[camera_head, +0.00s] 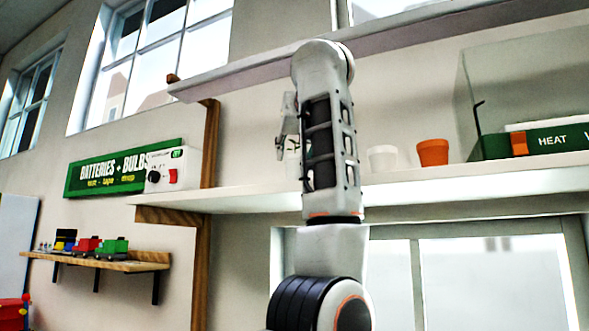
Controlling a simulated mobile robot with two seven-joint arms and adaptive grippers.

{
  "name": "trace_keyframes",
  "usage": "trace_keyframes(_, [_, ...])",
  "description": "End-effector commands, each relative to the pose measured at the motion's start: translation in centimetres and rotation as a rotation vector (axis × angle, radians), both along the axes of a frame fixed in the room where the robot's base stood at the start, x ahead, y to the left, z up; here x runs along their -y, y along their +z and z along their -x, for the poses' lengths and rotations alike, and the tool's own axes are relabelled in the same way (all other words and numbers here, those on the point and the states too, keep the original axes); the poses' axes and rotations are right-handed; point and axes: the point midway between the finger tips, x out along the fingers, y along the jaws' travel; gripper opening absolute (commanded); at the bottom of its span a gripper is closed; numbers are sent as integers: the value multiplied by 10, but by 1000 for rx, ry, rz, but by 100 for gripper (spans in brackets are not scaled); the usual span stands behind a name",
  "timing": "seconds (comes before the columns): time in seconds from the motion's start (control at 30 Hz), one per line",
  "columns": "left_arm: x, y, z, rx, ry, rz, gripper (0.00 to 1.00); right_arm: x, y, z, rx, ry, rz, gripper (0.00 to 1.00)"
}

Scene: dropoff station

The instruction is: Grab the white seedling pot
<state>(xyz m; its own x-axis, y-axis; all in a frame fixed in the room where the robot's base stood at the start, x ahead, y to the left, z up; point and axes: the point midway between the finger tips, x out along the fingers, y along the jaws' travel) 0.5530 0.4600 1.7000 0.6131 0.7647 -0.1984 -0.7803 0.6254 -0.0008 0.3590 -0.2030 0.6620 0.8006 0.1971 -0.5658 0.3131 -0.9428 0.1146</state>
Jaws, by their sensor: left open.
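A small white pot (382,158) stands upright on the long white shelf (420,190), just right of my arm. Another pale object (293,164), perhaps a pot with a bit of green at its top, is mostly hidden behind my arm. My left arm rises through the middle of the view. My left gripper (286,130) shows partly beside the arm's left edge, above that pale object. It is open, and part of it is hidden by the arm. I see no contact between gripper and pots. My right gripper is out of view.
An orange pot (432,152) stands right of the white one. A clear case with a green "HEAT" panel (552,140) is at the far right. A white box with a knob (166,170) sits at the shelf's left end. An upper shelf (240,78) runs above.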

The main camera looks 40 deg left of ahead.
Motion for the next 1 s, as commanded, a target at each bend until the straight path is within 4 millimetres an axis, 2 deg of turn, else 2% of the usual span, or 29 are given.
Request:
trace_keyframes(0.03, [-8,1,-5,-4,5,0,42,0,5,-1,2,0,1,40])
trace_keyframes(0.2, [-23,-4,-19,-2,3,0,42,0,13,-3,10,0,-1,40])
trace_keyframes(0.5, [-27,-6,-23,-2,1,0,42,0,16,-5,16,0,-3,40])
trace_keyframes(0.53, [-27,-6,-23,-2,1,0,40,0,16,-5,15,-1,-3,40])
trace_keyframes(0.63, [-27,-6,-23,-2,2,0,14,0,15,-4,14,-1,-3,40])
trace_keyframes(0.67, [-27,-6,-23,-2,2,0,11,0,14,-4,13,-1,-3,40])
trace_keyframes(1.0, [-27,-4,-23,-2,2,0,11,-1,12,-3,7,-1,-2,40])
